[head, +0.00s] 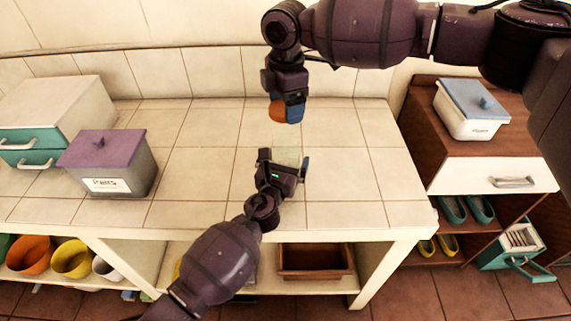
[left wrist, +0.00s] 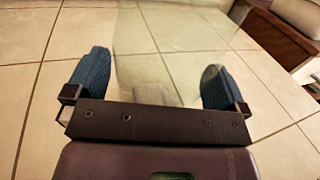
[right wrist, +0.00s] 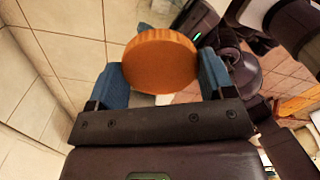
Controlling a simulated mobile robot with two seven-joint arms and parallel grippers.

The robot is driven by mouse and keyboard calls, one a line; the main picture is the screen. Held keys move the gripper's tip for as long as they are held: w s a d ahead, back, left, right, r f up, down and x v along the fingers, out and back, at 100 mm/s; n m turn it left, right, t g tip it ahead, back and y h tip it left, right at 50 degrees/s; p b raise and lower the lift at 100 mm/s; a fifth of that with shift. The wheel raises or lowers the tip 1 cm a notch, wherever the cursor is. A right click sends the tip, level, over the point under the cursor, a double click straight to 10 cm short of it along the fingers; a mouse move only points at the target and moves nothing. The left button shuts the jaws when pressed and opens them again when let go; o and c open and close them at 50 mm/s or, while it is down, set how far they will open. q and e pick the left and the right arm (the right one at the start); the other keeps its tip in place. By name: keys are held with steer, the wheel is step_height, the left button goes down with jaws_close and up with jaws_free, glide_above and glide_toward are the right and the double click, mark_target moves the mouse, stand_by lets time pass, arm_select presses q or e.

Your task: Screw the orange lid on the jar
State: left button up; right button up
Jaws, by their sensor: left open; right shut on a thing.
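The orange lid (head: 277,111) is between the blue fingers of my right gripper (head: 286,108), which is shut on it. In the right wrist view the lid (right wrist: 160,62) is a thick round disc gripped at its sides. The jar (head: 288,152) is clear, faint glass on the tiled counter, below the lid and apart from it. My left gripper (head: 284,164) is open, with a finger on either side of the jar. In the left wrist view the see-through jar (left wrist: 165,45) rises between the fingers; whether they touch it is unclear.
A grey bin with a purple lid (head: 108,165) and a white drawer box (head: 55,108) stand at the counter's left. A brown cabinet (head: 428,130) bearing a white container with a blue lid (head: 470,108) stands at right. The counter (head: 190,165) between is clear.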

mark_target(286, 132)
arm_select(q)
steer(key=shift+w, duration=0.2)
steer(key=c, duration=1.2)
arm_select(e)
steer(key=shift+f, duration=2.5)
steer(key=shift+f, duration=0.9)
steer(key=shift+f, duration=0.55)
